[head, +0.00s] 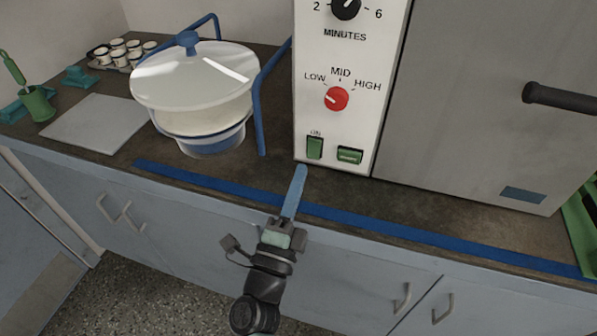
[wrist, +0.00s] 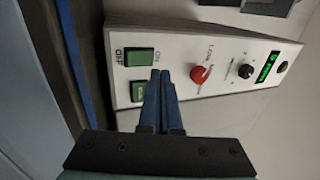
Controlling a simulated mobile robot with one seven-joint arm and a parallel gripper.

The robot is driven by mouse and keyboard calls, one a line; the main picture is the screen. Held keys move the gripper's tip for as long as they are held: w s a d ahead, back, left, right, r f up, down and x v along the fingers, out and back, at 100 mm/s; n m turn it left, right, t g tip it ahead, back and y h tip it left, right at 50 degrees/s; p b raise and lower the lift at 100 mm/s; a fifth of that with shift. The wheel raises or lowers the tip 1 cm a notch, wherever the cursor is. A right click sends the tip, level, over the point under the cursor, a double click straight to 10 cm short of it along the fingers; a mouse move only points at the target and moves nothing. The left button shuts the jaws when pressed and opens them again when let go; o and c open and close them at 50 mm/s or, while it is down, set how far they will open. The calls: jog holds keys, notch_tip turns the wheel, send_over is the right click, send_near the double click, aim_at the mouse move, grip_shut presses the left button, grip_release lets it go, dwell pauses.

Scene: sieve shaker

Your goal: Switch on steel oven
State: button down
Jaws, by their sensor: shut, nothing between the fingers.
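The steel oven (head: 480,90) stands on the counter at the right of the head view, with its white control panel (head: 321,122) on its left side. Near the panel's bottom is a green rocker switch (head: 315,148) marked ON, also seen in the wrist view (wrist: 140,57) with ON and OFF. A second green part (head: 349,155) sits beside it; in the wrist view the fingers partly hide it (wrist: 137,91). My gripper (head: 301,170) is shut and empty, its blue fingertips just in front of the panel's lower edge. I cannot tell whether they touch it.
A red LOW-MID-HIGH knob (head: 336,98) and a black minutes knob (head: 346,6) sit above the switches. A green display (wrist: 266,66) is lit. A lidded white pot (head: 195,90) with blue bars stands left of the oven. Blue tape (head: 400,233) lines the counter's front.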

jog(key=r+v, duration=0.1)
jog(key=v, duration=0.6)
jog(key=shift+s+a+r+p, duration=0.15)
jog(key=shift+s+p, duration=0.2)
jog(key=shift+s, duration=0.3)
